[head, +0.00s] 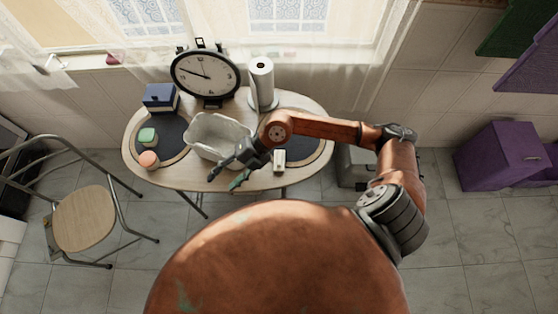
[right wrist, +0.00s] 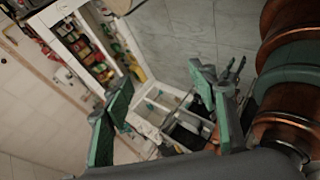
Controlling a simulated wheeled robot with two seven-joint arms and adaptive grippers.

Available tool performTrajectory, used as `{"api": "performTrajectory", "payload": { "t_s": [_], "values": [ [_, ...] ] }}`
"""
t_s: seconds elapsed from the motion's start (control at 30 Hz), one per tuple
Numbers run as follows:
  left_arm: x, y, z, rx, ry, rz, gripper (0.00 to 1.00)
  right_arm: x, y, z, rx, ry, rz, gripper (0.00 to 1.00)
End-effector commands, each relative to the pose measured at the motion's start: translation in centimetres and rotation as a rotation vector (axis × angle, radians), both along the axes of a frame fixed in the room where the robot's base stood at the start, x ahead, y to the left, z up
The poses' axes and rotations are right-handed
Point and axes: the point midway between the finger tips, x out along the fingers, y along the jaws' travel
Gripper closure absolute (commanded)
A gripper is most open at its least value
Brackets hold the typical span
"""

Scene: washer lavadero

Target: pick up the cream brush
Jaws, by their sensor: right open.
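A small cream object with a dark part (head: 279,160) lies on the table (head: 165,178), right of the white basket (head: 203,150); it may be the cream brush, but it is too small to tell. My right gripper (head: 226,178) is open and empty above the front of the table, just in front of the basket and left of the cream object. In the right wrist view its green-padded fingers (right wrist: 160,80) stand wide apart with nothing between them. No brush can be made out in that view. My left gripper is not seen.
A black clock (head: 206,76), a paper towel roll (head: 261,82) and a blue box (head: 160,97) stand at the back of the table. Green (head: 147,136) and coral (head: 149,159) round items sit at the left. A chair (head: 84,217) stands at the left.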

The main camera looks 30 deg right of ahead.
Motion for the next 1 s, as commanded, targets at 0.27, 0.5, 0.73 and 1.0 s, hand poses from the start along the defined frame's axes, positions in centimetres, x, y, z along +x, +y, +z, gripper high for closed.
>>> {"api": "performTrajectory", "payload": {
  "t_s": [0.27,0.5,0.73,1.0],
  "values": [
    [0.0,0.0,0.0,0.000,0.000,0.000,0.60,2.7,-18.3,-7.4,-0.711,0.102,-0.061,0.47],
    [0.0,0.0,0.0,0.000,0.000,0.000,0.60,3.3,-23.2,-8.3,-0.869,0.131,-0.116,0.47],
    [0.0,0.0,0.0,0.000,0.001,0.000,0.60,3.2,-23.0,-10.4,-0.867,0.130,-0.114,0.47],
    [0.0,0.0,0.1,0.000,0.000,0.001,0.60,3.2,-22.9,-13.9,-0.866,0.133,-0.114,0.47]
  ]
}}
